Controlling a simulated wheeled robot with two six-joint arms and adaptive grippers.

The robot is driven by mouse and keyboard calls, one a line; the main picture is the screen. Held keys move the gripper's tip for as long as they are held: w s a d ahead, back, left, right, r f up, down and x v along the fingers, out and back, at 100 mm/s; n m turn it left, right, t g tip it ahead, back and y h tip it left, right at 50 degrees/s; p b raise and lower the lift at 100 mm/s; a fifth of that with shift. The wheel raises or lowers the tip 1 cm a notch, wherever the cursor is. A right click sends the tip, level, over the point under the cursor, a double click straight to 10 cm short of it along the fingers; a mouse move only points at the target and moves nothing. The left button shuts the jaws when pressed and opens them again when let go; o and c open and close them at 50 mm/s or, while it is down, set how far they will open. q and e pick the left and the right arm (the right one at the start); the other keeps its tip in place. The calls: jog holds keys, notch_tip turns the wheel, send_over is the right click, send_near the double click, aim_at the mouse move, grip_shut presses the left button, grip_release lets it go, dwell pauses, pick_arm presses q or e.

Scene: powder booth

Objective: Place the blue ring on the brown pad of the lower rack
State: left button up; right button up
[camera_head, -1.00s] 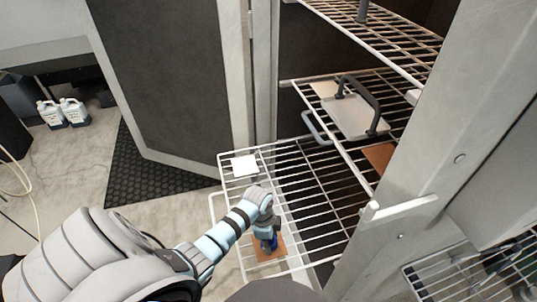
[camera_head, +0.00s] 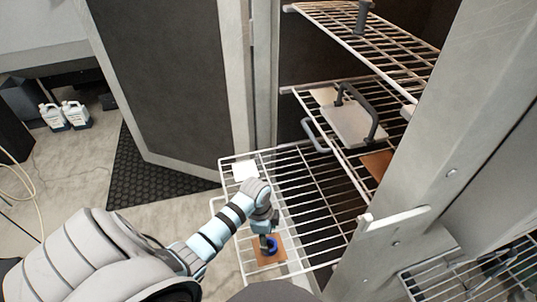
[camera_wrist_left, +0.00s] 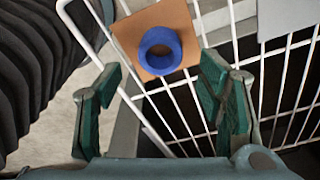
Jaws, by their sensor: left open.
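The blue ring (camera_head: 271,244) lies flat on the brown pad (camera_head: 262,259) of the lower rack (camera_head: 312,222), near the rack's front end. My left gripper (camera_head: 266,240) is just above and behind the ring in the head view. In the left wrist view its green-padded fingers (camera_wrist_left: 165,100) stand wide apart and empty, with the ring beyond the tips and apart from them. My right gripper is not in view.
A white pad (camera_head: 244,171) lies at the far end of the lower rack. The middle rack (camera_head: 300,92) holds a pale plate with a dark handle (camera_head: 372,98) and another brown pad (camera_head: 377,165). A metal post (camera_head: 440,140) stands to the right.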

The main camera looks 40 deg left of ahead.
pick_arm(q)
notch_tip(320, 180, up, 6)
jog(key=p, duration=0.1)
jog(key=shift+s+a, duration=0.25)
jog(key=shift+a, duration=0.05)
